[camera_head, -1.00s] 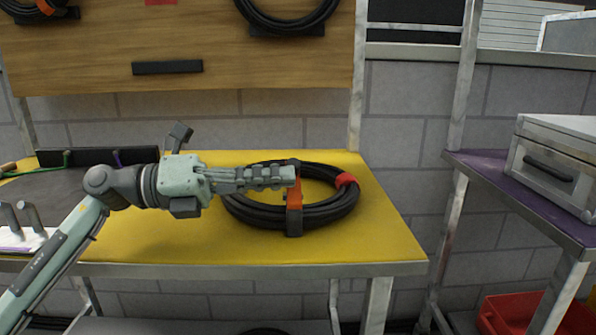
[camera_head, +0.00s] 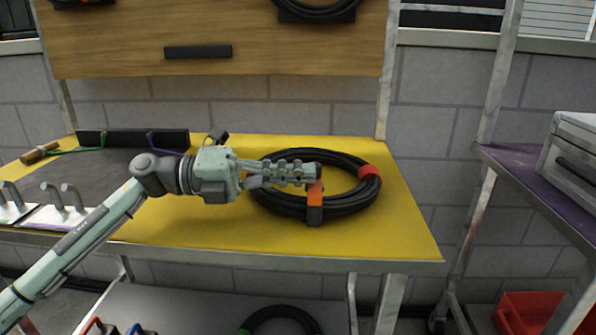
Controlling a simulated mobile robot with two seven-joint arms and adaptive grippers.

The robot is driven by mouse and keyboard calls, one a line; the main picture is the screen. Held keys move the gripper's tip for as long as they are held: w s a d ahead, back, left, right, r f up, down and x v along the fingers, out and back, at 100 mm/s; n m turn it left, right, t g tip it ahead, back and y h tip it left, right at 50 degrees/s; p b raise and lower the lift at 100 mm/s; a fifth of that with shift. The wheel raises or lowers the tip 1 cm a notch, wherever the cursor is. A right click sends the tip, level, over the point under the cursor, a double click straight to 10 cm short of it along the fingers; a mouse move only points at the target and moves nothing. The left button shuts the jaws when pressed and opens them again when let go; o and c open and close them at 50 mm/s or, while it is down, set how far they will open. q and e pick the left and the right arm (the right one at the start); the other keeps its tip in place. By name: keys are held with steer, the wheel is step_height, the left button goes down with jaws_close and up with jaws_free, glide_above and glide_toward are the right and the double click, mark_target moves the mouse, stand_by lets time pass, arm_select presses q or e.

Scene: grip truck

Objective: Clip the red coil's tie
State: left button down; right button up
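A black coil (camera_head: 350,204) lies flat on the yellow workbench top. A red tie (camera_head: 369,172) is wrapped around its right side. A piece with an orange face (camera_head: 315,191) and a dark lower end stands across the near part of the coil. My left gripper (camera_head: 313,173) reaches in from the left over the coil. Its fingers overlap the upper end of the orange piece and hide it. I cannot tell from this angle whether the fingers close on it. The fingertips are well to the left of the red tie. My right gripper is not in view.
The yellow workbench (camera_head: 410,225) has free room around the coil. A rack with hooks (camera_head: 62,200) stands at its left, and a dark bar (camera_head: 132,139) lies behind. A purple bench (camera_head: 525,177) with a metal case (camera_head: 575,150) stands right. A red bin (camera_head: 530,312) is low at right.

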arm_select(q)
steer(key=shift+w+a, duration=0.1)
steer(key=shift+w, duration=0.05)
stand_by(0.6)
steer(key=shift+a, duration=0.25)
steer(key=a, duration=0.3)
steer(key=s+a, duration=0.1)
steer(key=a, duration=0.7)
steer(key=shift+s+a+f, duration=0.15)
